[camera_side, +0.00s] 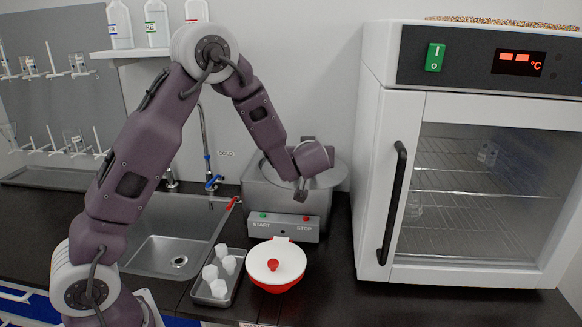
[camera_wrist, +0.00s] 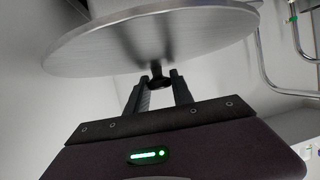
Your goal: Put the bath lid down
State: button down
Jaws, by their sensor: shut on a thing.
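The bath lid (camera_wrist: 150,40) is a round, brushed grey metal disc with a black knob, seen close up in the wrist view. My gripper (camera_wrist: 158,78) is shut on the knob. In the side view my gripper (camera_side: 301,188) is over the grey metal bath (camera_side: 283,205), pointing down. My wrist hides the knob and much of the lid. I cannot tell whether the lid touches the bath rim.
A START/STOP control box (camera_side: 283,226) stands before the bath. In front are a white-lidded red bowl (camera_side: 275,264) and a tray (camera_side: 233,291) with white pieces. A sink (camera_side: 165,245) is left; an oven (camera_side: 470,160) is close on the right. Bare counter (camera_side: 335,268) shows between bowl and oven.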

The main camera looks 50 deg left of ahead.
jog(key=w+a+r+m+t+h, duration=0.1)
jog(key=w+a+r, duration=0.25)
jog(key=a, duration=0.25)
jog(key=w+a+r+m, duration=0.1)
jog(key=w+a+r, duration=0.1)
jog(key=a+r, duration=0.35)
notch_tip(320, 180, down, 11)
jog(key=a, duration=0.1)
jog(key=shift+a, duration=0.25)
jog(key=shift+f, duration=0.15)
jog(key=shift+f, duration=0.5)
jog(key=c, duration=1.1)
grip_release()
